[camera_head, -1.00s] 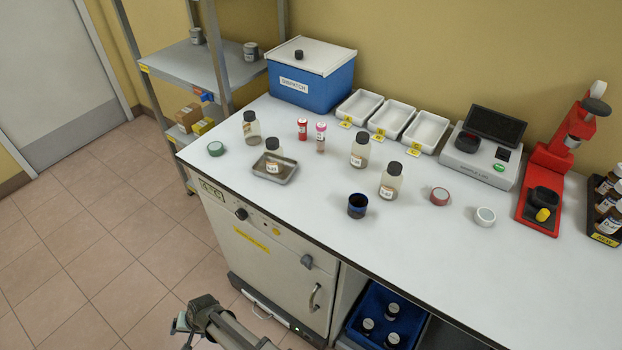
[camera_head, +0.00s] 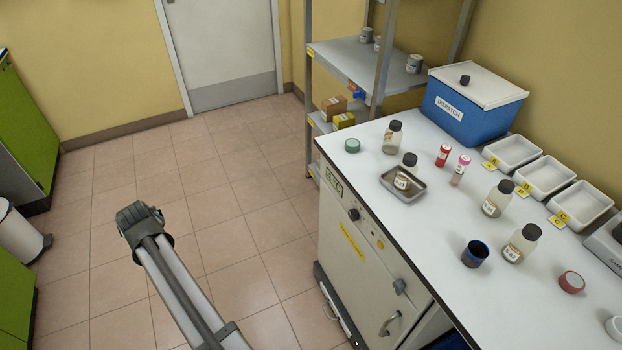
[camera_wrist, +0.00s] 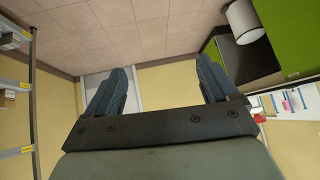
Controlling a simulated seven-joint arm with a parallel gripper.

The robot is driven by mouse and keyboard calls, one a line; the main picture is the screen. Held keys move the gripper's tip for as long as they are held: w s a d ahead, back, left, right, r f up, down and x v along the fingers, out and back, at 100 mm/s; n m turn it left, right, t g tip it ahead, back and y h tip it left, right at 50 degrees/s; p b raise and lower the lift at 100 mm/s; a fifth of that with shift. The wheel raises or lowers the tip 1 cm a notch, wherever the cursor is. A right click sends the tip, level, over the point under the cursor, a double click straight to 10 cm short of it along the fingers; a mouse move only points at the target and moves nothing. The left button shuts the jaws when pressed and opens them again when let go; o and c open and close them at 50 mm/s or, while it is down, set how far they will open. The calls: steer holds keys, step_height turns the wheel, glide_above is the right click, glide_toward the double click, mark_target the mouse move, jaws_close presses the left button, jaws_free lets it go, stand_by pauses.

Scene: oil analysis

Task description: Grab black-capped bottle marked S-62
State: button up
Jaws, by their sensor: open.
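Several black-capped bottles with white labels stand on the bench; the label marks are too small to read surely, so I cannot tell which is S-62. One bottle (camera_head: 392,139) stands at the back left, another (camera_head: 403,178) in a small metal tray (camera_head: 416,192). Two more stand to the right, one farther back (camera_head: 495,203) and one nearer the front (camera_head: 517,247). My gripper (camera_head: 138,213) is over the floor left of the bench, apart from all bottles. In the wrist view its two fingers (camera_wrist: 163,82) are spread with nothing between them.
The bench also holds a green lid (camera_head: 352,146), two small tubes (camera_head: 452,160), a dark blue cup (camera_head: 475,254), a red lid (camera_head: 571,282), white trays (camera_head: 545,176) and a blue DISPATCH box (camera_head: 468,112). A shelf rack (camera_head: 362,68) stands behind. Floor around my gripper is clear.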

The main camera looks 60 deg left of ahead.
step_height(320, 180, up, 6)
steer(key=w+a, duration=0.1)
steer(key=w, duration=0.2)
steer(key=w+r+m+t, duration=0.1)
steer(key=w+r+m, duration=0.15)
steer(key=w, duration=0.55)
steer(key=w+r+m+t, duration=0.1)
steer(key=w+m, duration=0.2)
steer(key=w, duration=0.5)
steer(key=w+d+r+m+h, duration=0.15)
steer(key=w+d+m, duration=0.3)
steer(key=w, duration=0.65)
steer(key=w+d+r+m+t, duration=0.1)
steer(key=w+d+r+m, duration=0.3)
steer(key=w, duration=0.7)
steer(key=w+d+m+h, duration=0.1)
steer(key=w+d+m, duration=0.3)
steer(key=w, duration=0.7)
steer(key=m+g+h, duration=0.1)
steer(key=m, duration=1.8)
glide_toward(534, 231)
steer(key=f, duration=0.1)
steer(key=x, duration=0.8)
steer(key=shift+a, duration=0.25)
steer(key=shift+w+a+f, duration=0.1)
steer(key=shift+a+f, duration=0.05)
steer(key=shift+f, duration=0.85)
steer(key=shift+x, duration=1.65)
steer(key=shift+w, duration=0.1)
